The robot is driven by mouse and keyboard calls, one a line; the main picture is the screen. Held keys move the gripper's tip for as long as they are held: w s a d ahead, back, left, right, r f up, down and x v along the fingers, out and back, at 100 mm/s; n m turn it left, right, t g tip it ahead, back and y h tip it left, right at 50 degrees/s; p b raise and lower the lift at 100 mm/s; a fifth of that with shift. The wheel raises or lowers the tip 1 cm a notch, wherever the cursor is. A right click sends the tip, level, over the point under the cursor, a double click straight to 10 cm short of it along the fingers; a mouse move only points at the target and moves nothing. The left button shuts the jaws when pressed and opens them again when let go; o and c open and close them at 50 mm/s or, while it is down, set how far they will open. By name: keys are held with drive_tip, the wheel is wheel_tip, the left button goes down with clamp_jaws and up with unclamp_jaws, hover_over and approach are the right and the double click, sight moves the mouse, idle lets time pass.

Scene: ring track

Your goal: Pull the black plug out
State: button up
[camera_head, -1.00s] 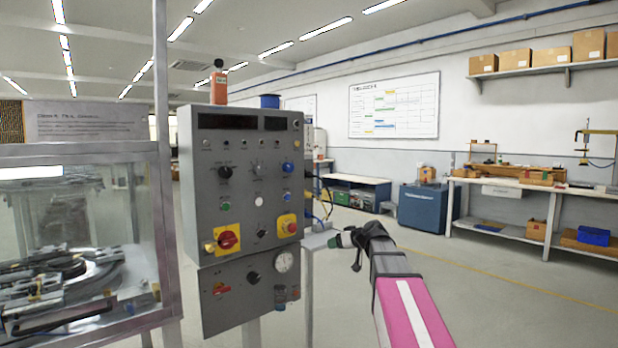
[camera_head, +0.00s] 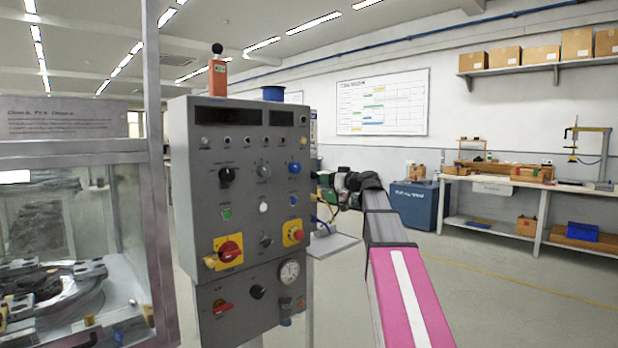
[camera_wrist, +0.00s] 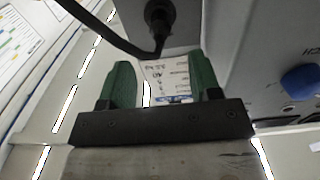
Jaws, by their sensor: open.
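The black plug (camera_wrist: 160,14) sits in a grey side face of the control box (camera_wrist: 230,55), at the top of the wrist view. Its black cable (camera_wrist: 112,35) curves off to the upper left. My gripper (camera_wrist: 165,82) is open, its two green fingers apart with nothing between them. The plug lies beyond the fingertips, roughly in line with the gap, and is not touched. In the head view my gripper (camera_head: 328,188) is beside the right side of the control box (camera_head: 245,180); I cannot make out the plug there.
A white label (camera_wrist: 167,75) shows behind the finger gap. A blue knob (camera_wrist: 300,82) sticks out at the right of the wrist view. A small grey shelf (camera_head: 332,244) lies below my gripper. A glass-sided machine (camera_head: 80,220) stands left; the floor at right is clear.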

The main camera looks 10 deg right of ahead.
sight(318, 176)
idle(0.3)
drive_tip(key=shift+x, duration=4.5)
clamp_jaws()
drive_tip(key=shift+s, duration=0.1)
drive_tip(key=shift+v, duration=2.9)
drive_tip(key=shift+f, duration=0.1)
